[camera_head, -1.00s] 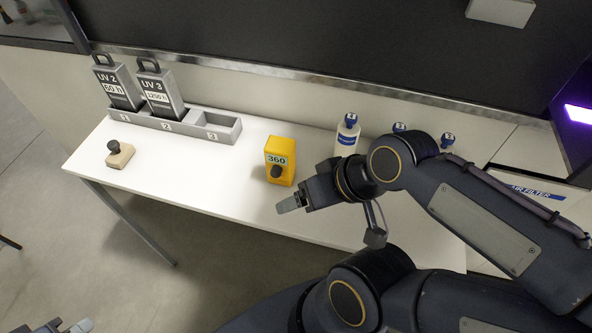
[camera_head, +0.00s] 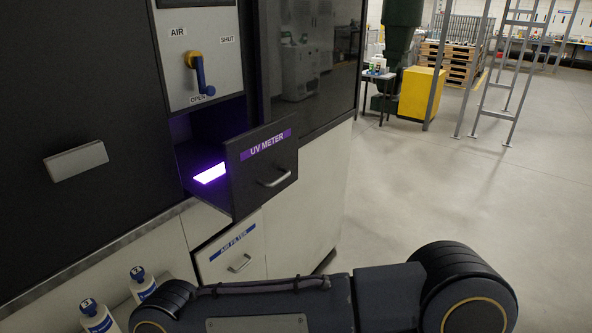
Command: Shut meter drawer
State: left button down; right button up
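The UV meter drawer (camera_head: 262,165) stands pulled out of the dark machine, with its front panel and purple "UV METER" label facing right. Its bar handle (camera_head: 273,178) is on that front. A bright violet-white strip (camera_head: 210,173) glows inside the open drawer. My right arm crosses the bottom of the view, below the drawer. Neither gripper shows now, so I cannot see their fingers.
The air filter drawer (camera_head: 232,254) sits below, slightly out. A panel above has a blue-and-yellow lever (camera_head: 199,75) pointing down near OPEN. White bottles (camera_head: 97,318) stand at lower left. Open floor (camera_head: 440,190) lies to the right.

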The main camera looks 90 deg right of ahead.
aim_at(258, 164)
jog(key=z, duration=2.55)
jog(key=l+z, duration=0.15)
jog(key=i+l+u, duration=0.5)
jog(key=l, duration=0.1)
